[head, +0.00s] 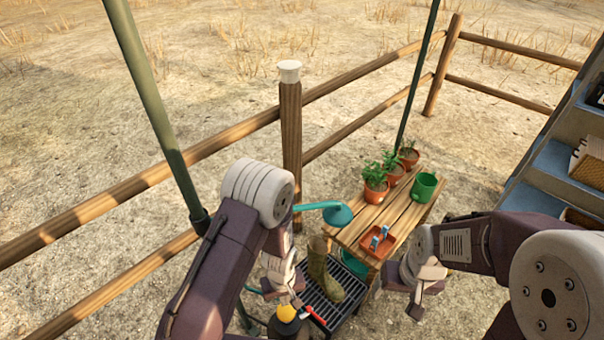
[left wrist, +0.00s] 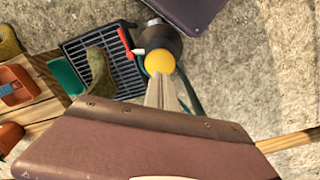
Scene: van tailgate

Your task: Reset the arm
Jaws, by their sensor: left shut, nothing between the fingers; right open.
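My left gripper (head: 290,292) hangs low at the bottom centre of the head view, with my arm bent above it. In the left wrist view its pale fingers (left wrist: 166,92) are together with nothing between them. They point toward a yellow round top (left wrist: 160,61) on a dark object; I cannot tell whether they touch it. The yellow top also shows in the head view (head: 287,312), just below the fingers. My right gripper (head: 425,290) is open and empty, right of the bench's near end.
A wooden bench (head: 395,207) holds potted plants (head: 376,187), a green pot (head: 425,186) and a terracotta tray (head: 378,242). A boot (head: 323,270) stands on a black grate (head: 345,305). A teal spout (head: 325,207), fence post (head: 291,150) and green pole (head: 150,100) stand near my left arm.

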